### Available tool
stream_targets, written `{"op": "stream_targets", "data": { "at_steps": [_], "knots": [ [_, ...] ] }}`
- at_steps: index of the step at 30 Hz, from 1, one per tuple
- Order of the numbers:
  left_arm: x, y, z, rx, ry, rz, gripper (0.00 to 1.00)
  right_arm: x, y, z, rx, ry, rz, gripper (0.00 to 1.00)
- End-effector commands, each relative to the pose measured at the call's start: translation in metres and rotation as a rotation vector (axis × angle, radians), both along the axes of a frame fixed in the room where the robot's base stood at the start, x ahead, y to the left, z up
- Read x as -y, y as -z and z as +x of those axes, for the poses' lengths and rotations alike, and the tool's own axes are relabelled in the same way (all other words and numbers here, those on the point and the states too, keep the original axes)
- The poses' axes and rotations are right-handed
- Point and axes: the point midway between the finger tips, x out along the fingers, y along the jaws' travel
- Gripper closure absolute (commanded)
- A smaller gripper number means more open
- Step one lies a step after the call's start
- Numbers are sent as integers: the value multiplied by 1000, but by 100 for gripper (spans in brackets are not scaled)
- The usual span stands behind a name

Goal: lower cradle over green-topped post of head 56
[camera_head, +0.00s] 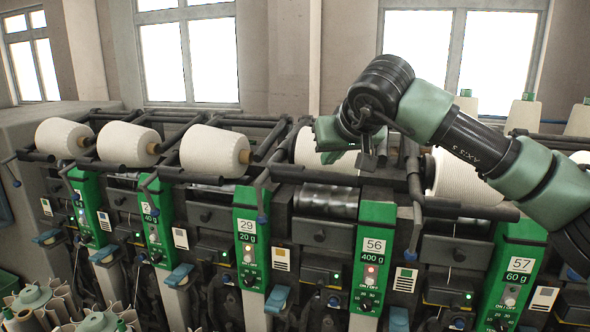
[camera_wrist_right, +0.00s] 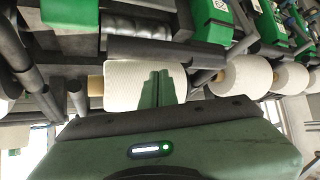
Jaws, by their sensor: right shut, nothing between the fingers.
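The green post of head 56 (camera_head: 372,258) stands upright right of centre, with its number plate and "400 g" readable. The cradle of head 56 (camera_head: 308,175) is a dark frame around a white cone (camera_head: 312,151). A thin dark lever with a blue knob hangs to the right of the post. My right gripper (camera_head: 342,152) is above and behind the post, in front of the cone and partly covering it. In the right wrist view its green fingers (camera_wrist_right: 158,89) are together before a white cone, with nothing between them. Whether they touch the cradle is unclear. My left gripper is out of view.
Neighbouring green posts of head 29 (camera_head: 249,245) and head 57 (camera_head: 508,280) stand close on either side. More cones in cradles (camera_head: 215,150) line the left. My right arm covers part of the machine at right.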

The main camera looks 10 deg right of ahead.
Motion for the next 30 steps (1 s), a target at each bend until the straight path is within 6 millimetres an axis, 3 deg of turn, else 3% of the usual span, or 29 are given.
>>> {"op": "stream_targets", "data": {
  "at_steps": [1, 8, 30],
  "knots": [
    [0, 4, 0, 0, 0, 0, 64, 0, 5, 0, 0, 0, 0, 100],
    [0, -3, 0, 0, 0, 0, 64, -1, -6, -3, 3, 0, 0, 100],
    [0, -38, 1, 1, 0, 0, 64, -15, -69, -35, 4, -1, 0, 100]
  ]
}}
